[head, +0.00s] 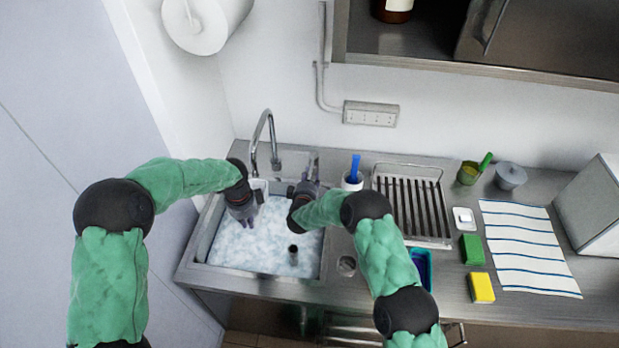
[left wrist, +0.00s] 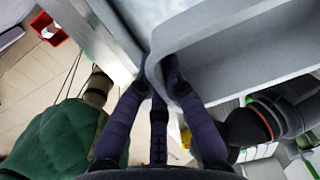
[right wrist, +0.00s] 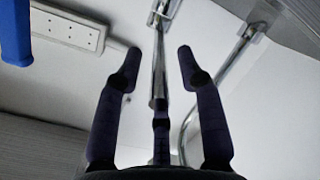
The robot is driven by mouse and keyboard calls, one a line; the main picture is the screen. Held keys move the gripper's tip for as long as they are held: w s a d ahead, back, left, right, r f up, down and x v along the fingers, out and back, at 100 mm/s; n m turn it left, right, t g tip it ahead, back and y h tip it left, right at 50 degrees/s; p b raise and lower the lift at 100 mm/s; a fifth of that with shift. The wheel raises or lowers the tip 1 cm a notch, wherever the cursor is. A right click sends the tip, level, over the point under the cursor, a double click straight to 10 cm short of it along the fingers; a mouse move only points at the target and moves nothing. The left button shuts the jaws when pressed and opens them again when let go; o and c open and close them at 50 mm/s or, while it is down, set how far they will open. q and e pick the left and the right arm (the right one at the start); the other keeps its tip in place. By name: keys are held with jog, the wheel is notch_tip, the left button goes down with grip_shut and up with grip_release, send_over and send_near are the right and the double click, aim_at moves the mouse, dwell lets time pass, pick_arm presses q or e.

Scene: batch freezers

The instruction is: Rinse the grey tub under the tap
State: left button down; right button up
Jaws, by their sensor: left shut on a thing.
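The grey tub (left wrist: 235,70) fills the upper right of the left wrist view. My left gripper (left wrist: 160,68) is shut on its rim. In the head view my left gripper (head: 243,208) is over the left part of the sink, and a small pale part of the tub (head: 258,186) shows under the tap (head: 264,138); the rest is hidden. My right gripper (head: 307,182) is at the back right of the sink. In the right wrist view its fingers (right wrist: 158,65) are open, with an upright chrome rod (right wrist: 159,70) between them. I cannot tell whether they touch it.
The sink (head: 268,284) holds foamy water, with a dark-topped upright pipe (head: 293,252) in it. Sponges (head: 481,287), a striped cloth (head: 528,246) and a lidded grey pot (head: 511,177) are further right.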

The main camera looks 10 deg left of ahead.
grip_shut()
jog(key=shift+w+d+n+y, duration=0.1)
jog(key=shift+d+n+y, duration=1.1)
jog(key=shift+d+y, duration=0.25)
grip_release()
